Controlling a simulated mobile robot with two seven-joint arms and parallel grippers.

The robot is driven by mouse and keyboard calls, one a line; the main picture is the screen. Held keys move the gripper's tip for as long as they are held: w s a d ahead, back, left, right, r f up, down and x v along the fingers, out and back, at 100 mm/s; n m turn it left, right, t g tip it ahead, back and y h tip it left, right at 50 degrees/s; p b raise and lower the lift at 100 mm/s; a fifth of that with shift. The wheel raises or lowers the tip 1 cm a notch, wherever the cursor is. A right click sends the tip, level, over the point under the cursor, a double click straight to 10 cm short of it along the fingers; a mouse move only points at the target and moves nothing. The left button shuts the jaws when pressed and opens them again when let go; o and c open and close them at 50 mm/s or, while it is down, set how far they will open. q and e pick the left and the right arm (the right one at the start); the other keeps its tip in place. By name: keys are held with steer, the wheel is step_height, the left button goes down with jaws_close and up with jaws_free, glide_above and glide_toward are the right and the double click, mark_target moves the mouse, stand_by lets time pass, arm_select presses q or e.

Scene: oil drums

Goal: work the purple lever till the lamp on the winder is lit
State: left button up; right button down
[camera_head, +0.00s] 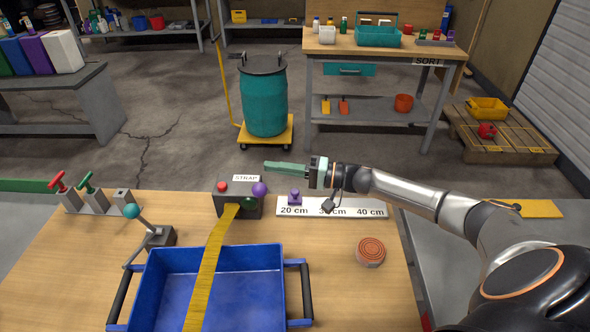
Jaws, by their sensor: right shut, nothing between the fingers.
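The grey winder (226,205) stands at the back of the wooden table, below a STRAP sign. A purple ball knob (260,189) is at its right end; I take it for the lever's end, and its stem is hardly visible. A red dome (222,187) is on top and a dark green round part (248,203) is on the front. I cannot tell which is the lamp; neither clearly glows. A yellow strap (212,255) runs from the winder into the blue crate (285,280). My right gripper (267,166) is shut and empty, pointing left, just above and behind the purple knob in the picture.
A white ruler board (345,211) with a purple marker (295,197) lies right of the winder. A teal-knobbed lever (132,211) and red and green handles stand left. A round orange-topped piece (370,250) lies right of the crate. A teal drum (264,100) stands behind.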

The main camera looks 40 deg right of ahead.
mark_target(264, 191)
steer(key=s+a, duration=0.1)
steer(key=s+a+p, duration=0.1)
steer(key=a, duration=0.1)
steer(key=shift+s+a+f, duration=0.1)
steer(key=shift+f, duration=0.25)
stand_by(0.4)
